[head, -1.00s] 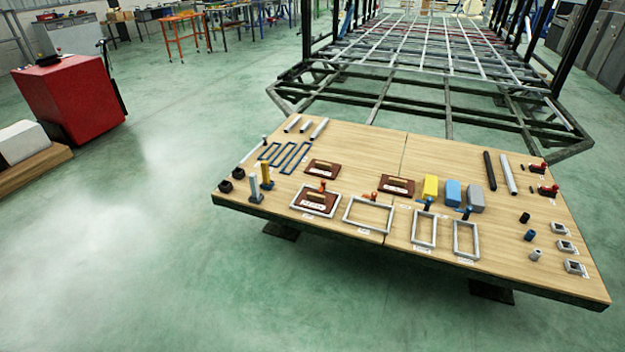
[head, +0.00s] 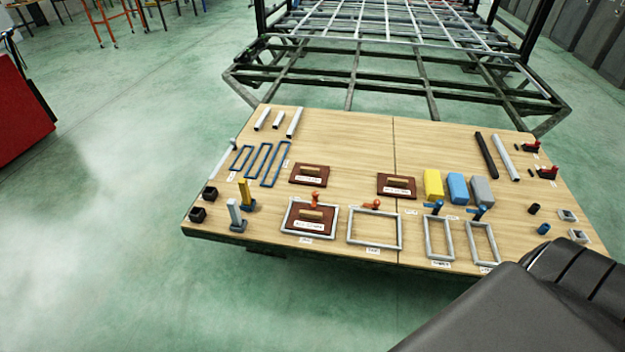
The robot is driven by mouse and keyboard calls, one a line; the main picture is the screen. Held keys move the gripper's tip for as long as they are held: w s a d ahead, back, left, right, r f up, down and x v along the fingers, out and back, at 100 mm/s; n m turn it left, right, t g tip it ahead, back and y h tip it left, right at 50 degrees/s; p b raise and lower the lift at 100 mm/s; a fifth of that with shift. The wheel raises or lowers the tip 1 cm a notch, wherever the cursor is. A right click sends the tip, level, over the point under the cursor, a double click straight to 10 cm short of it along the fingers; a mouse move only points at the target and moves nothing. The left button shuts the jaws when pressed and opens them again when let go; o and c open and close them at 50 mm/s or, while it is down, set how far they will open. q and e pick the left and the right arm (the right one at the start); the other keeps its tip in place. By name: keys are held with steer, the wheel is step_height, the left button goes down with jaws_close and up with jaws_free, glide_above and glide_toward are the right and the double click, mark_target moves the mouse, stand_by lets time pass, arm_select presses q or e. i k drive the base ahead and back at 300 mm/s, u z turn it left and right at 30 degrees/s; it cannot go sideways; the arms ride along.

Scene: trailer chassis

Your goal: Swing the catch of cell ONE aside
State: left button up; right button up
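Several grey rectangular frames stand in a row along the front of the wooden table in the head view. The leftmost frame (head: 285,217) surrounds a dark red board with a wooden handle (head: 312,215), and an orange catch (head: 315,199) stands at its back edge. The frame to its right (head: 373,247) is empty, with another orange catch (head: 373,204) at its back edge. Two narrower empty frames (head: 427,240) (head: 494,242) have blue catches (head: 435,207) (head: 478,212). The labels are too small to read, so I cannot tell which is cell ONE. Neither gripper shows.
Two dark red boards (head: 309,181) (head: 397,193) lie behind the frames. Yellow (head: 433,187), blue (head: 457,188) and grey (head: 482,190) blocks stand at right. Upright posts (head: 244,192) stand at left. My dark arm covers the table's front right corner. The trailer chassis (head: 400,75) lies behind.

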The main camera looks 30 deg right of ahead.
mark_target(315, 194)
steer(key=z, duration=0.5)
steer(key=i, duration=0.9)
steer(key=z, duration=0.8)
